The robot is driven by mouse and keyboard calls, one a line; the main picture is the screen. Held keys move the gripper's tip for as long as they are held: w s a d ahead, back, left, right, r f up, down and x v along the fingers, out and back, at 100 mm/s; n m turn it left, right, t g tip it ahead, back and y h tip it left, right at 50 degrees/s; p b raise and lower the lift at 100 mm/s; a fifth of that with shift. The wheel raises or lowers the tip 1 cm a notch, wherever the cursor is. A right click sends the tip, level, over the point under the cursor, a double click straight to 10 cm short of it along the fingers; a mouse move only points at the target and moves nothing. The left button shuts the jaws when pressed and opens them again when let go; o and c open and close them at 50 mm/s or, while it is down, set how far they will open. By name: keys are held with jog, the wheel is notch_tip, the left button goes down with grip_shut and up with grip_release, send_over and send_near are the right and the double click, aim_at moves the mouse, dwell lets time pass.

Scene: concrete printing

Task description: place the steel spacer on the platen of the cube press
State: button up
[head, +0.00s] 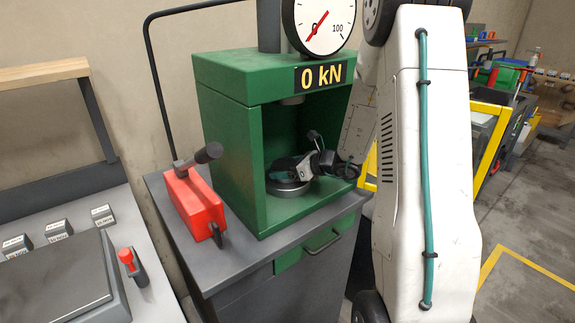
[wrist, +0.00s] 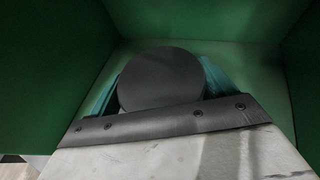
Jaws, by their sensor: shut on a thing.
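The green cube press (head: 226,150) stands open at the front on a grey cabinet. Its platen (head: 289,188) is a round grey disc on the press floor, partly hidden by my gripper (head: 284,169). My gripper reaches into the press from the right, low over the platen. In the wrist view, a dark round disc, the steel spacer (wrist: 160,78), sits between the teal fingers, which are shut on it. In the head view the spacer is hard to make out, so I cannot tell whether it touches the platen.
The press's green walls stand close around my gripper, with the upper press head (head: 292,100) above. The dial (head: 318,25) and the display (head: 321,76) read 0 kN. A red pump unit with a lever (head: 190,203) stands left of the press. A grey bench (head: 75,285) is at the left.

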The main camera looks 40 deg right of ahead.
jog(key=shift+r, duration=0.1)
jog(key=o, duration=1.9)
jog(key=shift+f, duration=0.2)
jog(key=shift+o, duration=0.2)
jog(key=shift+r, duration=0.15)
jog(key=v, duration=1.2)
jog(key=shift+s, duration=0.1)
